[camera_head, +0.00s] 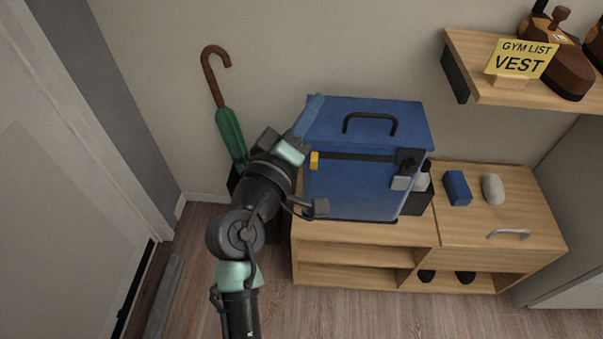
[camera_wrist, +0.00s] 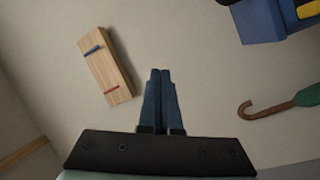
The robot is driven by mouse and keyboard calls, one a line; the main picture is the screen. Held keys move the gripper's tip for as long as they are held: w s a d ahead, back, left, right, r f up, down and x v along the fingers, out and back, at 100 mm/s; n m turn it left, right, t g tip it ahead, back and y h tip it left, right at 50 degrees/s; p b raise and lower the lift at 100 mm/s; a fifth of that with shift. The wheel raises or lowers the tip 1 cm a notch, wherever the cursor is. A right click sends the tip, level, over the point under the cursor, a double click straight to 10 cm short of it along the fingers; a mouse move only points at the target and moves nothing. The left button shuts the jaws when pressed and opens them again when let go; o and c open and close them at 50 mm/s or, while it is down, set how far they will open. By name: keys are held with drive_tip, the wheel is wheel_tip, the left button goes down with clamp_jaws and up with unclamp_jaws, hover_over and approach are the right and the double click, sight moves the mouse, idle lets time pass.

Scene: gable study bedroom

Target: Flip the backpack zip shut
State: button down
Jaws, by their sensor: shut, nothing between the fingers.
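The backpack (camera_head: 350,190) is a blue, box-shaped bag standing upright on a wooden bench in the head view. A black carry handle (camera_head: 369,120) is on its top. A dark zip band (camera_head: 360,156) crosses the upper front, with a yellow tab (camera_head: 314,160) at its left end and a dark block (camera_head: 408,161) at its right. My gripper (camera_head: 318,99) is shut and empty, its blue fingers overlapping the backpack's upper left edge; I cannot tell the gap. In the wrist view the fingers (camera_wrist: 160,74) point at bare wall, and the backpack (camera_wrist: 262,22) is cut off at upper right.
The bench (camera_head: 480,225) also holds a black container (camera_head: 417,200), a blue block (camera_head: 457,188) and a pale rounded object (camera_head: 493,188). A green umbrella (camera_head: 229,132) leans left of the backpack. A wall shelf (camera_head: 470,70) with a yellow sign (camera_head: 521,60) juts out at upper right.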

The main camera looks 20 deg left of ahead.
sight(314, 161)
drive_tip(key=s+a+f+n+y+b, duration=0.1)
drive_tip(key=s+a+f+n+b, duration=0.1)
drive_tip(key=f, duration=0.9)
drive_tip(key=s+a+f+n+g+y+b, duration=0.1)
drive_tip(key=s+a+f+n+b, duration=0.2)
drive_tip(key=f, duration=0.8)
drive_tip(key=s+a+n, duration=0.1)
drive_tip(key=a+n, duration=0.1)
drive_tip(key=n, duration=0.1)
drive_tip(key=shift+s+a, duration=0.15)
drive_tip(key=w+d, duration=0.3)
drive_tip(key=w, duration=0.8)
drive_tip(key=shift+d, duration=0.3)
drive_tip(key=shift+w+b, duration=0.1)
drive_tip(key=shift+b, duration=0.2)
